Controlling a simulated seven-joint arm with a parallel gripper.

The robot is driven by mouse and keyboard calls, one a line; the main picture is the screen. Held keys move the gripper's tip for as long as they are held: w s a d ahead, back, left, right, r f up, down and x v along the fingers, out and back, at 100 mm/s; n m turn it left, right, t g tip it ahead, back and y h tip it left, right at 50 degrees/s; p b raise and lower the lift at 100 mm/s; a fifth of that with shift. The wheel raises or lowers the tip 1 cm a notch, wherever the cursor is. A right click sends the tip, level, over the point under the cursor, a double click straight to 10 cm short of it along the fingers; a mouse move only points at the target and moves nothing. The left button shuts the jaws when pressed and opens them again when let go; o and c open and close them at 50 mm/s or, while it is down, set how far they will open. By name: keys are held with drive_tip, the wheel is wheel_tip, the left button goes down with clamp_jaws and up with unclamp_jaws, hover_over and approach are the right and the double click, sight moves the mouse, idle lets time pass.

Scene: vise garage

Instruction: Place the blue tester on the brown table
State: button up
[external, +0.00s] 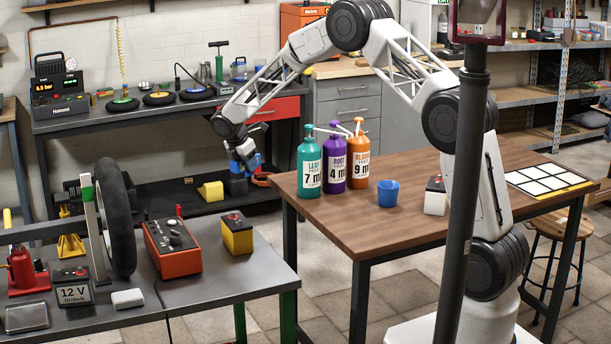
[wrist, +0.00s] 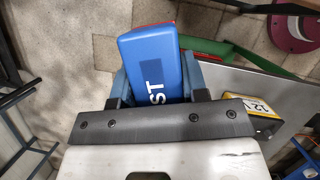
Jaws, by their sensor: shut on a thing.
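The blue tester (external: 238,186) hangs in my gripper (external: 243,168), in the air left of the brown table (external: 400,218). In the wrist view the blue tester (wrist: 152,62) shows as a blue block with white letters ending in "ST" and a red edge at its far end. My gripper's fingers (wrist: 158,88) are shut on its two sides. The floor shows beyond it in the wrist view. The brown table stands in the middle right of the external view.
On the brown table stand green (external: 309,165), purple (external: 334,162) and orange (external: 358,155) bottles, a blue cup (external: 388,193), a white box (external: 435,197) and a white-squared panel (external: 547,181). Its front middle is bare. A grey bench (external: 215,280) with a yellow box (external: 237,234) is at front left.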

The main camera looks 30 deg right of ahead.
drive_tip(key=w+d, duration=0.1)
drive_tip(key=d, duration=0.4)
drive_tip(key=w+d+n, duration=0.1)
drive_tip(key=w+d, duration=0.1)
drive_tip(key=d, duration=0.3)
drive_tip(key=w+d+n+t, duration=0.1)
drive_tip(key=d, duration=0.5)
drive_tip(key=shift+w+r, duration=0.2)
drive_tip(key=s+d+r, duration=0.2)
drive_tip(key=d, duration=0.9)
drive_tip(key=s+d+r, duration=0.2)
drive_tip(key=s+d, duration=0.1)
drive_tip(key=d, duration=0.9)
drive_tip(key=shift+m+g, duration=0.4)
drive_tip(key=shift+m, duration=0.3)
drive_tip(key=s+d+f, duration=0.1)
drive_tip(key=s+d, duration=0.7)
drive_tip(key=s, duration=0.1)
drive_tip(key=s+d+f, duration=0.2)
drive_tip(key=s+d, duration=0.6)
drive_tip(key=s+d+f, duration=0.1)
drive_tip(key=s+d, duration=0.8)
drive_tip(key=shift+s+f, duration=0.35)
